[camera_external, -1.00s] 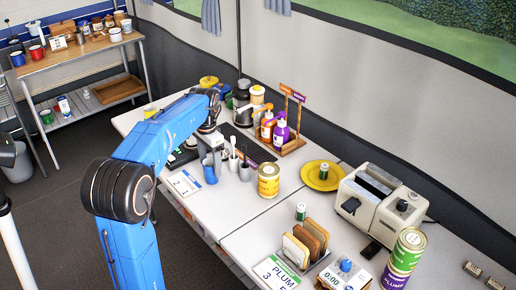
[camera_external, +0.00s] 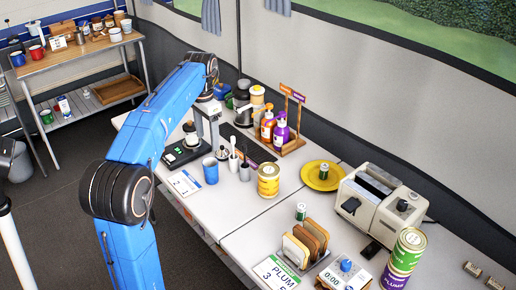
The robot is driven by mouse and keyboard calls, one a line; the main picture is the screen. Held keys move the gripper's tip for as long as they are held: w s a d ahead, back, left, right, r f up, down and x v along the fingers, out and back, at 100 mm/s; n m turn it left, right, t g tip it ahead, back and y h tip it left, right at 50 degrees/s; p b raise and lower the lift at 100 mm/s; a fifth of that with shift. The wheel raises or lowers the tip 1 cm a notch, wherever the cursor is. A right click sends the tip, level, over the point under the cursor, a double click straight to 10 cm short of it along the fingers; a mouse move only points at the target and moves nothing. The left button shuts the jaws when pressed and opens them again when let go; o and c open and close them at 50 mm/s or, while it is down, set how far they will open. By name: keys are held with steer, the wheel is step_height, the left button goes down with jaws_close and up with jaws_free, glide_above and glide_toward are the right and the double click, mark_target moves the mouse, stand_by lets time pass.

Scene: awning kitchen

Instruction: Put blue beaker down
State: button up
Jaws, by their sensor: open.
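The blue beaker (camera_external: 210,173) stands upright on the white table, just right of a numbered white card and left of a cup with brushes. My gripper (camera_external: 207,136) is above and behind the beaker in the picture, apart from it. Its pale fingers point down and are spread, with nothing seen between them. The fingertips are small and hard to make out against the objects behind.
A black device (camera_external: 181,157) with a jar is left of the beaker. The brush cup (camera_external: 233,163) and a yellow-banded can (camera_external: 268,181) are to its right. Pump bottles (camera_external: 280,133) stand behind. Some table is free in front of the can.

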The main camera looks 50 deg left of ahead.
steer(key=s+d+f+t, duration=0.1)
steer(key=s+d+f, duration=0.25)
steer(key=d, duration=0.65)
steer(key=s+d+f+t, duration=0.15)
steer(key=s+d, duration=0.35)
steer(key=d, duration=0.6)
steer(key=s+d+f+t, duration=0.2)
steer(key=s+d+f, duration=1)
steer(key=s+f, duration=0.2)
steer(key=shift+s+d+f, duration=0.25)
steer(key=shift+f, duration=0.05)
